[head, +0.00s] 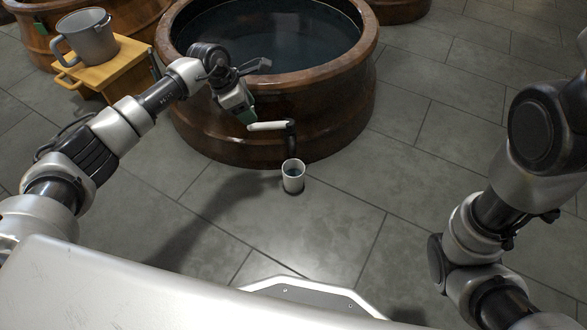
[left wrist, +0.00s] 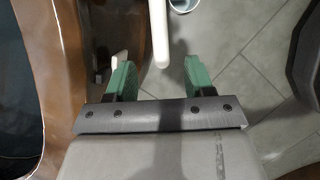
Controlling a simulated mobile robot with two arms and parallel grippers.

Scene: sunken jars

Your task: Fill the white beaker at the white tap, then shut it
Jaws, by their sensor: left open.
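The white beaker (head: 293,178) stands upright on the floor below the tap's dark spout (head: 291,140). The inside of the beaker looks dark bluish; I cannot tell its level. No stream shows clearly. The tap's white lever (head: 268,126) points left from the spout, in front of the big tub. My left gripper (head: 249,117) is open at the lever's left end. In the left wrist view its green fingers (left wrist: 160,77) stand apart, with the lever (left wrist: 160,35) reaching toward the gap between them. The beaker (left wrist: 183,5) is cut off at the top edge. My right gripper is out of sight.
The large brown tub (head: 190,125) holds dark liquid and stands right behind the tap. A grey jug (head: 90,42) stands on a yellow wooden stool (head: 103,72) at the upper left. More tubs show at the top edge. The tiled floor (head: 330,235) around the beaker is clear.

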